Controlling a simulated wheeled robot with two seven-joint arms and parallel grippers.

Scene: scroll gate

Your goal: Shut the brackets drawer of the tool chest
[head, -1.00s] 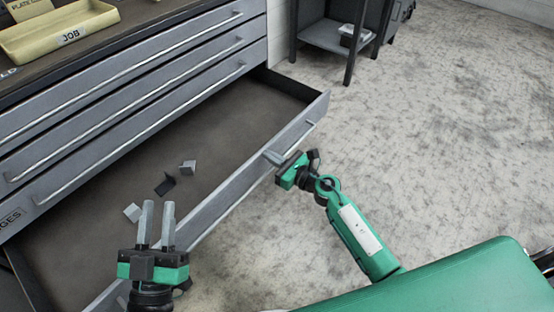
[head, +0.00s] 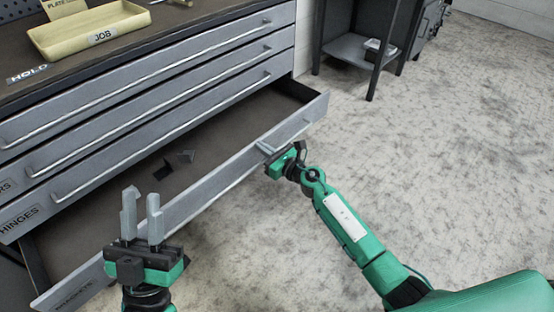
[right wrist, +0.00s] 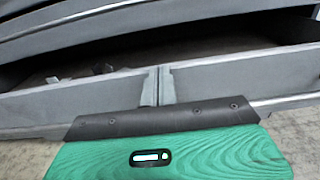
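The brackets drawer (head: 215,188) is the lowest one showing in the grey tool chest. My right gripper (head: 265,147) is at the right part of the drawer front. Its fingers are together and appear to touch the front in the right wrist view (right wrist: 158,85). They hold nothing that I can see. My left gripper (head: 141,212) is open and empty, its fingers apart, near the left part of the drawer front.
The drawers above, one labelled HINGES (head: 18,222), are shut. A yellow JOB tray (head: 75,42) sits on the chest top. A dark shelf stand (head: 345,47) is at the back right. The concrete floor to the right is clear.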

